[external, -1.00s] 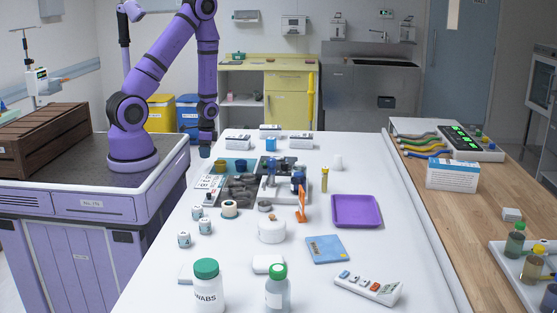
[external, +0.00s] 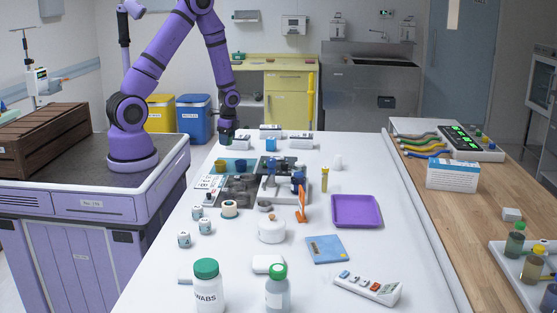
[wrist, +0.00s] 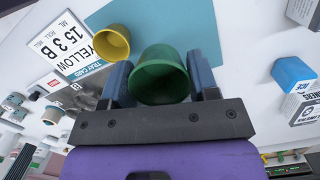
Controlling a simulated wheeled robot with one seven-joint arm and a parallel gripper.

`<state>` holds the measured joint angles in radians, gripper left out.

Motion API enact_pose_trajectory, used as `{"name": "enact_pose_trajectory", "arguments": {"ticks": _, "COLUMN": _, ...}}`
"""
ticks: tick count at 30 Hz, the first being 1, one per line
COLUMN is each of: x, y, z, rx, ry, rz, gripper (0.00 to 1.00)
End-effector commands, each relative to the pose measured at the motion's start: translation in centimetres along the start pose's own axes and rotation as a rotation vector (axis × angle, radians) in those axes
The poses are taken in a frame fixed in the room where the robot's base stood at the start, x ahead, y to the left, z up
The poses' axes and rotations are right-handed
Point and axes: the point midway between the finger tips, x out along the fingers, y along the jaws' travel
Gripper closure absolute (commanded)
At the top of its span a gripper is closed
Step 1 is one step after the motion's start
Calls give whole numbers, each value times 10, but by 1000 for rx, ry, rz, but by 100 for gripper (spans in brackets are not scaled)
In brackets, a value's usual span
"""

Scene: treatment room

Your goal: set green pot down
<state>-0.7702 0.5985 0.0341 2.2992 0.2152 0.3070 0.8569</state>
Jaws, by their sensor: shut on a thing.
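My gripper (wrist: 160,85) is shut on the green pot (wrist: 162,72), which sits between its two blue-grey fingers in the wrist view. In the external view my gripper (external: 226,138) is at the far left end of the white table, beyond the other pots; the green pot is small and dark there. A yellow pot (wrist: 113,41) stands beside the green pot in the wrist view, on the edge of a teal mat (wrist: 185,22). A card reading "YELLOW" (wrist: 68,48) lies next to it. Whether the green pot touches a surface I cannot tell.
A blue block (external: 271,145) and white boxes (external: 301,142) stand near my gripper at the table's far end. A microscope-like device (external: 270,178) and small jars are nearer. A purple tray (external: 356,211) lies to the right. Bare white table shows around the tray.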

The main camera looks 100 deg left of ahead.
Motion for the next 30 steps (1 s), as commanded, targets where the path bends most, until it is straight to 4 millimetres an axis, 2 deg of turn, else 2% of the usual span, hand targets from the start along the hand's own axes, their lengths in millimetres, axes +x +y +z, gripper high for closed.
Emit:
{"name": "enact_pose_trajectory", "arguments": {"ticks": 5, "x": -2, "y": -40, "z": -61, "rx": 319, "ry": 9, "rz": -36, "gripper": 67}}
{"name": "enact_pose_trajectory", "arguments": {"ticks": 9, "x": -8, "y": -69, "z": -117, "rx": 607, "ry": 10, "rz": -68, "gripper": 67}}
{"name": "enact_pose_trajectory", "arguments": {"ticks": 15, "x": -19, "y": -97, "z": -198, "rx": 1005, "ry": 3, "rz": -114, "gripper": 67}}
{"name": "enact_pose_trajectory", "arguments": {"ticks": 18, "x": -25, "y": -106, "z": -231, "rx": 1170, "ry": -2, "rz": -134, "gripper": 67}}
{"name": "enact_pose_trajectory", "arguments": {"ticks": 24, "x": -35, "y": -114, "z": -276, "rx": 1396, "ry": -15, "rz": -163, "gripper": 67}}
{"name": "enact_pose_trajectory", "arguments": {"ticks": 28, "x": -39, "y": -117, "z": -296, "rx": 1496, "ry": -21, "rz": -176, "gripper": 67}}
{"name": "enact_pose_trajectory", "arguments": {"ticks": 30, "x": -25, "y": -116, "z": -295, "rx": 1495, "ry": -22, "rz": -170, "gripper": 67}}
